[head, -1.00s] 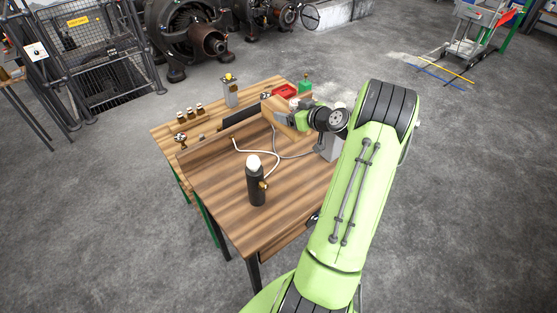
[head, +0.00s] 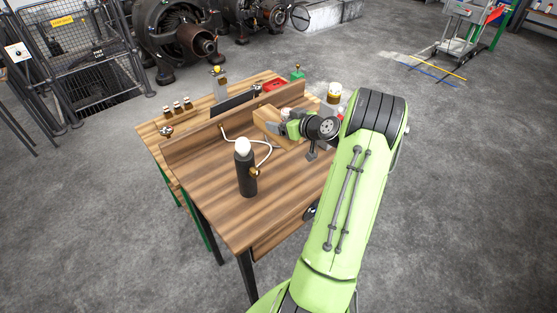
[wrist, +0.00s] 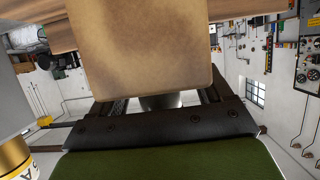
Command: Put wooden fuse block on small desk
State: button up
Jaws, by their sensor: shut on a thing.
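My gripper (head: 286,129) is shut on the wooden fuse block (head: 268,125), a plain tan block held tilted above the desk's right rear part. In the wrist view, the block (wrist: 140,45) fills the top middle between the jaws, and its far end is cut off. The brown, striped wooden desk (head: 215,190) with black legs is in front of me, with a raised ledge along its back. I cannot tell whether the block touches the desk or ledge. My arm covers the desk's right side.
A black bottle with a white cap (head: 246,170) stands mid-desk, with a pale cable (head: 265,155) behind it. A second wooden table (head: 155,130) behind holds small jars (head: 177,107) and a red tray (head: 274,85). The desk's front left is clear.

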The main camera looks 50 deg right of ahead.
notch_tip(320, 180, down, 9)
jog(key=shift+f, duration=0.15)
jog(key=shift+f+b, duration=0.1)
jog(key=shift+b, duration=0.25)
jog(key=o, duration=1.5)
jog(key=shift+s+r+p, duration=0.2)
jog(key=shift+s+p, duration=0.05)
jog(key=shift+p, duration=0.05)
jog(key=v, duration=1.1)
jog(key=shift+s+a+b, duration=0.1)
jog(key=shift+s+b, duration=0.2)
jog(key=shift+b, duration=0.1)
